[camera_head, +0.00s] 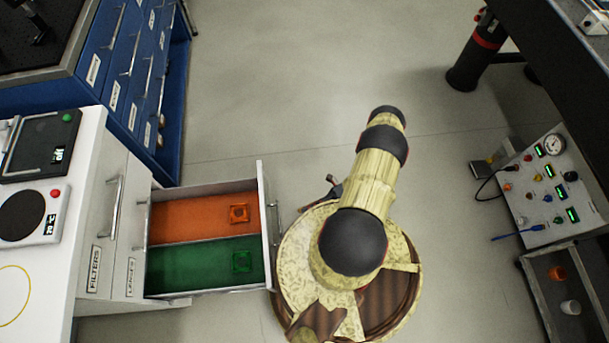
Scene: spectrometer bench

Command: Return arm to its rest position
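My arm (372,183) rises from my round base and reaches up the picture, ending in a dark rounded joint. A small dark part (333,187) shows at the left edge of the arm, close to the open drawer's front. It looks like a piece of my gripper; the rest is hidden behind the arm. I cannot see its fingers clearly or whether it holds anything.
A drawer (264,215) stands open left of my base, close to it. An orange square piece (239,213) and a green one (242,262) lie in its matching compartments. A gauge panel (551,185) stands right. Clear floor (290,80) lies beyond the arm.

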